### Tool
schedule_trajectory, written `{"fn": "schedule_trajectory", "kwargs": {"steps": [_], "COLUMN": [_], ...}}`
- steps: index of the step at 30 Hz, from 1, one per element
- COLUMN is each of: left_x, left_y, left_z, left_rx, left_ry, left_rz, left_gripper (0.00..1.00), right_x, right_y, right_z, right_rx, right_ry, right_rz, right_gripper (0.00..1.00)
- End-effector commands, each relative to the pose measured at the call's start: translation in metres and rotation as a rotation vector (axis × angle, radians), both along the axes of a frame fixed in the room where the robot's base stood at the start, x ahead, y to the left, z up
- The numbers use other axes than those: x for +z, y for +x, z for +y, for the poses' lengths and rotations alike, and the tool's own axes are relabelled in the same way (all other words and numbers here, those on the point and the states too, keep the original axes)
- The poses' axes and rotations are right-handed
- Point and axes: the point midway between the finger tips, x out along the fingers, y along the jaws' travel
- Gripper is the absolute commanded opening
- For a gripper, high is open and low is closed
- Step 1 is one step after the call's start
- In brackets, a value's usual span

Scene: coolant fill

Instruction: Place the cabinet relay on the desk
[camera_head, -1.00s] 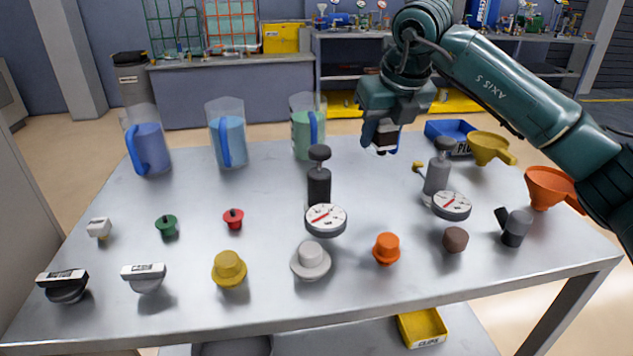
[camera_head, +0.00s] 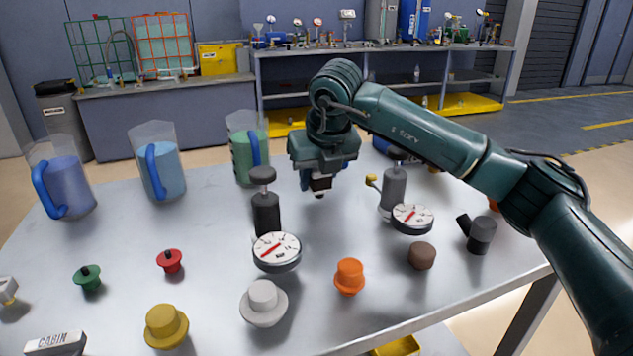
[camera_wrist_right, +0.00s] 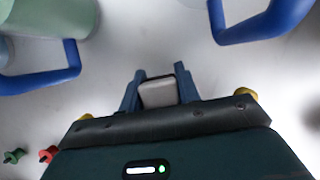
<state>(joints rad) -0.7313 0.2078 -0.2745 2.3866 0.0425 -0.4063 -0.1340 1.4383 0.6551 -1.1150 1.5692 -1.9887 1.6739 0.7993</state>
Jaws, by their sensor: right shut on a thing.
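My right gripper (camera_head: 320,183) points down over the grey metal desk (camera_head: 215,205), behind and between the black hand pump (camera_head: 266,214) and the grey one. It is shut on a small block, the cabinet relay (camera_head: 320,185), whose dark body and pale lower part show below the hand. In the right wrist view the relay (camera_wrist_right: 158,93) shows its light grey face between the two blue fingers (camera_wrist_right: 159,90). The relay is close to the desk surface; I cannot tell whether it touches. My left gripper is not in view.
A green-filled jug (camera_head: 245,150) stands left of the gripper, a grey pump (camera_head: 394,190) right. Gauges (camera_head: 277,252), coloured caps (camera_head: 350,276) and a brown plug (camera_head: 422,255) lie nearer. Bare desk lies around the relay.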

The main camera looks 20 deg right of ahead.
Motion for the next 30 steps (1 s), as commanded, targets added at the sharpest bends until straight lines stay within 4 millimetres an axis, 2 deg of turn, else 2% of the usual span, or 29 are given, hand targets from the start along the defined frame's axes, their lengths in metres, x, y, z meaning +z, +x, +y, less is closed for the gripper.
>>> {"fn": "schedule_trajectory", "kwargs": {"steps": [1,11,12,20,26,30], "left_x": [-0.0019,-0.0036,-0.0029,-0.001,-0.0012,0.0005], "left_y": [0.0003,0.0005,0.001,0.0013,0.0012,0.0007], "left_z": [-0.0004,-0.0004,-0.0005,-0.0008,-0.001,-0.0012], "left_rx": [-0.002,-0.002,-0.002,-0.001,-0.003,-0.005], "left_ry": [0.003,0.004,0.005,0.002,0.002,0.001], "left_rz": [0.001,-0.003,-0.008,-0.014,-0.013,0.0], "left_gripper": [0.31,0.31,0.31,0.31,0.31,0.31], "right_x": [-0.0059,-0.0089,-0.0091,-0.008,-0.0077,-0.0004], "right_y": [-0.0002,0.0001,0.0,0.0001,0.0001,-0.001], "right_z": [-0.0002,0.0002,0.0002,0.0003,0.0003,0.0004], "right_rx": [0.0,0.0,0.0,0.0,0.0,0.001], "right_ry": [0.0,0.001,0.001,0.001,0.001,0.001], "right_rz": [0.001,-0.001,-0.001,-0.001,-0.001,-0.002], "right_gripper": [0.18,0.18,0.33,0.54,0.54,0.54]}}
